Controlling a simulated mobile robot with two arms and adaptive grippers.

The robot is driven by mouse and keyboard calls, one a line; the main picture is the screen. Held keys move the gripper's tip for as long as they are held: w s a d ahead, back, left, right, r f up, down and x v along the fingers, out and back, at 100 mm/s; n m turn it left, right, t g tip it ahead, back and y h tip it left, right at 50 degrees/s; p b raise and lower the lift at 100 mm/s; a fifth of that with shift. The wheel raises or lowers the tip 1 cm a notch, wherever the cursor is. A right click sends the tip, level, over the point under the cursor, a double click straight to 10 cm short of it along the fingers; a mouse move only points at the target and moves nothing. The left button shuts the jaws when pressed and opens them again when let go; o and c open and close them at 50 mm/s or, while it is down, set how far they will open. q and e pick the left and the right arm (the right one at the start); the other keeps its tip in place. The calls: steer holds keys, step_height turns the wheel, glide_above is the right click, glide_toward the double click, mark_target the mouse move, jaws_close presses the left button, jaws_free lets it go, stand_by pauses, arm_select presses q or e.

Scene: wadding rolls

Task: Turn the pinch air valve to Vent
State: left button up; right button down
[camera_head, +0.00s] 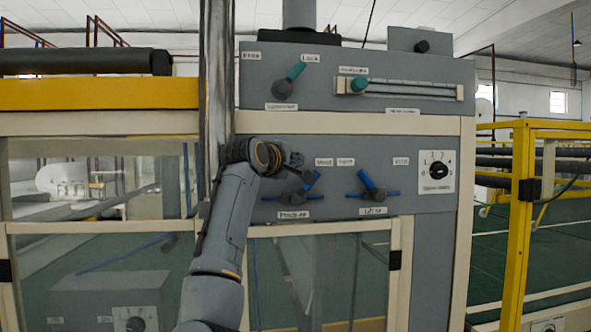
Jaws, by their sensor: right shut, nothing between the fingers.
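The pinch air valve (313,181) is a blue lever on a dark hub, low on the grey panel, above a label that seems to read "Pinch air". Its lever tilts up and to the right, toward a small label (323,162) that seems to read "Vent". My right gripper (296,161) is shut and empty, just up and left of the lever. I cannot tell whether it touches the lever. My wrist and gripper cover the panel left of the valve, so any label there is hidden. My left gripper is not in view.
A similar blue-levered valve (368,182) tilts up-left just to the right. A rotary dial (438,171) is farther right. Above are a teal lever (295,72) and a slider with a teal knob (358,84). A vertical metal post (215,60) stands close left of my wrist.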

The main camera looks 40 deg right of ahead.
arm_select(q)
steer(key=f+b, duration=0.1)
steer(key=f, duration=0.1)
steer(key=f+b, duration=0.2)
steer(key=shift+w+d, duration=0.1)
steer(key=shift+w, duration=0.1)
arm_select(e)
steer(key=s+a+r, duration=0.3)
steer(key=s+a, duration=0.1)
steer(key=a, duration=0.4)
steer(key=shift+s+r, duration=0.15)
steer(key=shift+s, duration=0.05)
steer(key=shift+w+a, duration=0.1)
